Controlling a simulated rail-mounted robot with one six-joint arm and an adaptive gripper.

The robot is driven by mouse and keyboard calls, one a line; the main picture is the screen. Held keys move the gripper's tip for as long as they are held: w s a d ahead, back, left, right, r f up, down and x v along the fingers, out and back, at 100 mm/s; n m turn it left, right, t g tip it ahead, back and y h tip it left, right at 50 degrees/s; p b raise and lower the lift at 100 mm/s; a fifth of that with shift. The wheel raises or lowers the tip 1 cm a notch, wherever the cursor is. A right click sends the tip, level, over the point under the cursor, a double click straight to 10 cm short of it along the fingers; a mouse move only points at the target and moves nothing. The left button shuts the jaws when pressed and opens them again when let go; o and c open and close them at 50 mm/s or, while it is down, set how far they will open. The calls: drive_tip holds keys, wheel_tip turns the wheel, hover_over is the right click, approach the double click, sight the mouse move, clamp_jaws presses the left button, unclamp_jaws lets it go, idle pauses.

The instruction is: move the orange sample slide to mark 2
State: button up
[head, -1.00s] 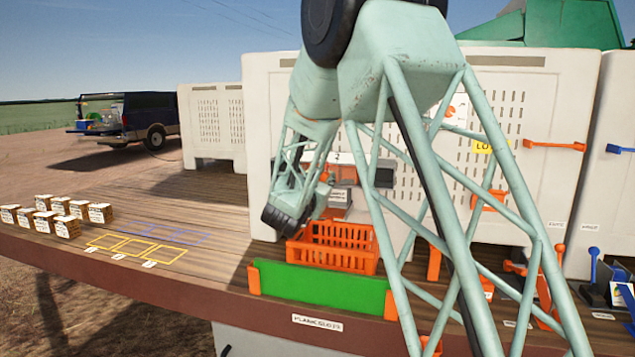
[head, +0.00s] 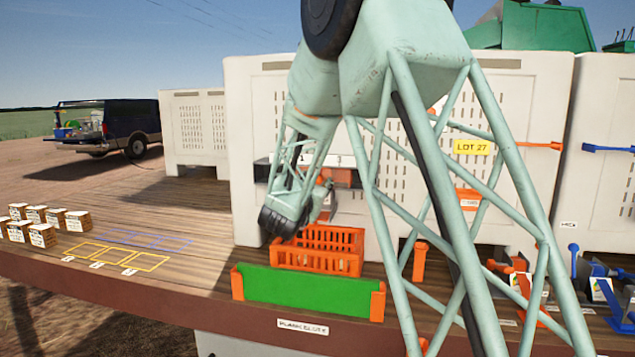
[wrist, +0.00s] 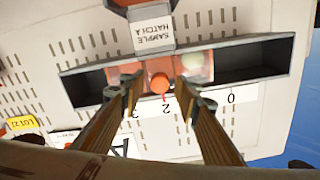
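The orange sample slide (wrist: 160,62) sits in the long dark slot (wrist: 258,62) of the hatch, with its round orange knob (wrist: 160,83) just by the number 2 on the white scale strip (wrist: 165,104). The strip also shows 3 and 0; the right finger hides part between 2 and 0. My gripper (wrist: 158,92) is open, with one finger on each side of the knob and a visible gap to both. A clear pane (wrist: 197,66) with something pale behind it lies beside the slide. In the head view my arm partly covers the hatch.
An orange crate (head: 335,250) stands on the deck below the hatch, behind a green plank (head: 305,289) in orange holders. Small labelled boxes (head: 42,235) stand at left near marked rectangles (head: 120,255). A yellow LOT 27 label (head: 473,147) is on the white bin.

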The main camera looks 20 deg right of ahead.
drive_tip(key=shift+s+a, duration=0.1)
drive_tip(key=shift+s, duration=0.05)
drive_tip(key=v, duration=1.1)
drive_tip(key=shift+s, duration=0.35)
drive_tip(key=shift+a, duration=0.2)
drive_tip(key=s+a+n+g+y, duration=0.25)
drive_tip(key=s+y, duration=0.25)
drive_tip(key=s, duration=0.6)
drive_tip(key=s+a+n+g+y, duration=0.2)
drive_tip(key=s+a+n+y, duration=0.25)
drive_tip(key=s, duration=0.65)
drive_tip(key=s+d+f+g, duration=0.2)
drive_tip(key=s, duration=1.1)
drive_tip(key=s+d+f+n+g, duration=0.1)
drive_tip(key=s+d+f+g, duration=0.2)
drive_tip(key=s, duration=0.9)
drive_tip(key=s+d+f+n+g+h, duration=0.1)
drive_tip(key=s+d+f+g, duration=0.1)
drive_tip(key=s, duration=1.1)
drive_tip(key=shift+s+d+f, duration=0.2)
drive_tip(key=shift+s+d, duration=0.15)
